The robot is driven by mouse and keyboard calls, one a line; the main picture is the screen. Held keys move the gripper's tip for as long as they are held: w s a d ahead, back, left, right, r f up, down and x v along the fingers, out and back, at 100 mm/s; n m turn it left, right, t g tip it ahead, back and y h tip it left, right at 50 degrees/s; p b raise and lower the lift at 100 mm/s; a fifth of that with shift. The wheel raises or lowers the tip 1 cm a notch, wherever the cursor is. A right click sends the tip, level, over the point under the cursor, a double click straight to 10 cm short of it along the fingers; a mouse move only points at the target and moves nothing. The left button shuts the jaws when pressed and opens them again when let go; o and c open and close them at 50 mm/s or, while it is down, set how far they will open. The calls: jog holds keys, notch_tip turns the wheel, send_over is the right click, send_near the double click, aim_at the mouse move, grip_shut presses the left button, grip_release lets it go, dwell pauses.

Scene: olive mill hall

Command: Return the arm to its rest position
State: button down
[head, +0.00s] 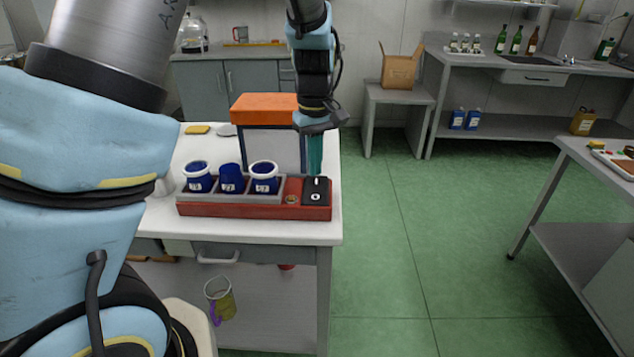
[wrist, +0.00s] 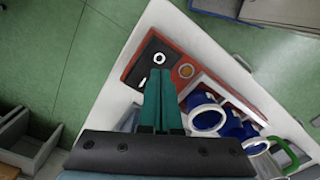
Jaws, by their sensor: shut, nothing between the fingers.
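My gripper (head: 315,165) hangs pointing down over the right end of a red base (head: 250,211) on the white table, just behind a black panel (head: 317,187) with a white switch. In the wrist view its two green fingers (wrist: 159,95) are together with nothing between them, and their tips overlap the panel (wrist: 153,62) in the picture. I cannot tell whether they touch it. Three blue cups (head: 230,178) stand in a grey tray at the left part of the base. They also show in the wrist view (wrist: 229,124) right of the fingers.
An orange-topped box (head: 264,109) stands behind the base, close to my gripper. A yellow sponge (head: 197,129) lies at the table's back left. A low stand holds a cardboard box (head: 399,68). Benches stand at the back and right; green floor (head: 420,230) is clear between.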

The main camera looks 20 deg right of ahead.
jog(key=shift+r, duration=0.5)
jog(key=s+a+r+m, duration=0.1)
jog(key=s+a, duration=0.1)
jog(key=a, duration=1.3)
jog(key=s+a+r+m+t, duration=0.1)
jog(key=s+a, duration=0.1)
jog(key=a, duration=1.3)
jog(key=shift+r+t, duration=0.3)
jog(key=c, duration=1.6)
grip_release()
jog(key=shift+a, duration=0.1)
